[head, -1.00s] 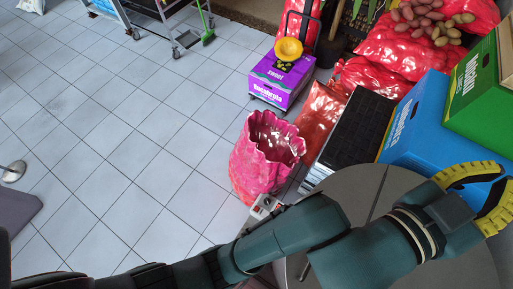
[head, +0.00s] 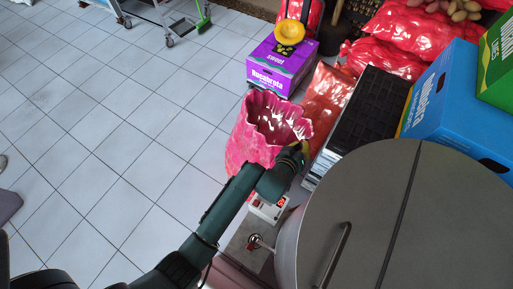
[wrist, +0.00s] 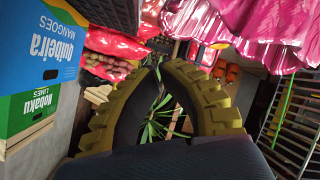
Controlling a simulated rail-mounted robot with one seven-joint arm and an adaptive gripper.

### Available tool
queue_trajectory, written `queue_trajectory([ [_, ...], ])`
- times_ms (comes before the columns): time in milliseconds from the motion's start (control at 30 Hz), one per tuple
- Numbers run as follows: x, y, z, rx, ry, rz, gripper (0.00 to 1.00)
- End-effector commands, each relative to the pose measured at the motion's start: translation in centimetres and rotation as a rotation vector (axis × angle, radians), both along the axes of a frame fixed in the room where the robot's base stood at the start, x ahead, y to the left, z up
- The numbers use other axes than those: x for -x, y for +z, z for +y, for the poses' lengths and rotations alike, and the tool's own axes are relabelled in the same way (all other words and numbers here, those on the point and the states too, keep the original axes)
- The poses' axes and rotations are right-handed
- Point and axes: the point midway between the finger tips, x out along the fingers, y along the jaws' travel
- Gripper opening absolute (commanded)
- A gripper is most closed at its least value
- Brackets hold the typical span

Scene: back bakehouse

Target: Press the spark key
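A small pale control box (head: 268,208) with red parts sits beside the round grey vessel in the head view. The spark key cannot be told apart from its other small parts at this size. My gripper (head: 303,150) is above and beyond the box, by the pink bag, mostly hidden behind my own wrist. In the wrist view the two yellow ribbed fingers of my gripper (wrist: 159,66) curve together, tips meeting or nearly so, with nothing between them. The box is not visible in the wrist view.
The round grey lid (head: 350,230) with a bar handle fills the lower right. A pink bag (head: 250,140) stands close to my gripper. A black crate (head: 365,110) and blue box (head: 455,110) stand at right.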

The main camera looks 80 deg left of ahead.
Motion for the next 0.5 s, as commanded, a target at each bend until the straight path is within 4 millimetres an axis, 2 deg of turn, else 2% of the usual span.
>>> queue_trajectory([
  [33, 1.7, -4.2, -0.3, 0.049, 0.032, 0.021, 0.0],
  [167, 5.9, -12.2, -1.5, 0.175, 0.116, 0.059, 0.0],
  [200, 7.3, -14.6, -2.1, 0.213, 0.145, 0.07, 0.0],
  [300, 10.6, -20.0, -3.8, 0.305, 0.212, 0.096, 0.0],
  [400, 13.3, -24.0, -5.5, 0.376, 0.269, 0.114, 0.0],
  [500, 15.0, -26.3, -6.8, 0.421, 0.306, 0.126, 0.0],
])
